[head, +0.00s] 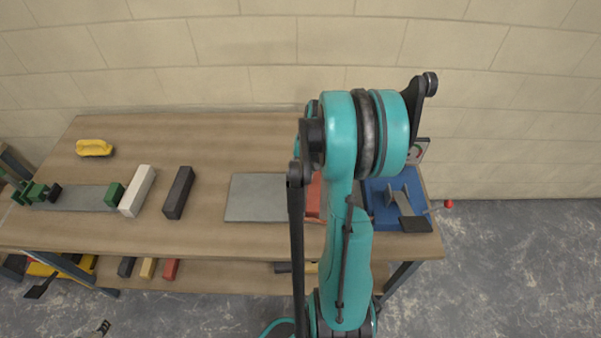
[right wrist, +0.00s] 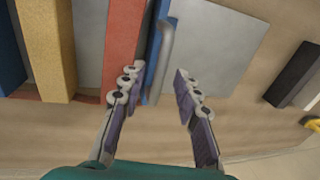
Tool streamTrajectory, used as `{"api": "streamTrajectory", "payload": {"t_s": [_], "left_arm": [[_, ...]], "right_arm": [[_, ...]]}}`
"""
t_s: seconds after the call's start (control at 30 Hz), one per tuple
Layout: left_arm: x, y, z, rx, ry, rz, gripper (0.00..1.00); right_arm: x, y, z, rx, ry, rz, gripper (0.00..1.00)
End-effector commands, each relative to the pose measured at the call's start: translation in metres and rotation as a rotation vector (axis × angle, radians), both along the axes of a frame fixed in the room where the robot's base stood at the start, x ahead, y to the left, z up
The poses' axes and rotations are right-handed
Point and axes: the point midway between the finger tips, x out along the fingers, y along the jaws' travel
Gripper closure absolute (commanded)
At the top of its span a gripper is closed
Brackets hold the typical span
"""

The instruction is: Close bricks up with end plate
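A blue end plate (right wrist: 157,50) with a grey bar handle (right wrist: 164,60) stands on edge beside an orange-red brick (right wrist: 122,45) in the right wrist view. A yellow brick (right wrist: 48,45) lies farther left, with a grey strip between them. My right gripper (right wrist: 157,85) is open, its fingers either side of the handle, nearer on the left; contact cannot be told. In the head view my arm hides the end plate and most of the orange-red brick (head: 313,198). My left gripper is not in view.
A grey board (head: 255,197) lies on the wooden table. A dark block (head: 178,192), white block (head: 137,190), green-ended clamp (head: 75,197) and yellow float (head: 94,147) are at left. The back middle is clear.

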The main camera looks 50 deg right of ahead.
Motion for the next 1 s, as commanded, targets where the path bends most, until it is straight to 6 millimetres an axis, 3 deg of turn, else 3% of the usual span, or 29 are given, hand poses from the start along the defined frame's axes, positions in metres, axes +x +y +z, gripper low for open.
{"api": "streamTrajectory", "payload": {"t_s": [0.23, 0.7, 1.0], "left_arm": [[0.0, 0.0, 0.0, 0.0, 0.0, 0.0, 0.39], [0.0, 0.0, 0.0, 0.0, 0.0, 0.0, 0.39], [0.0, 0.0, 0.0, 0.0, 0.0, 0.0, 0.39]], "right_arm": [[-0.002, -0.002, 0.015, 0.0, 0.0, -0.001, 0.68], [-0.016, -0.014, 0.105, 0.0, 0.0, -0.001, 0.68], [-0.018, -0.015, 0.118, 0.0, 0.0, -0.001, 0.68]]}}
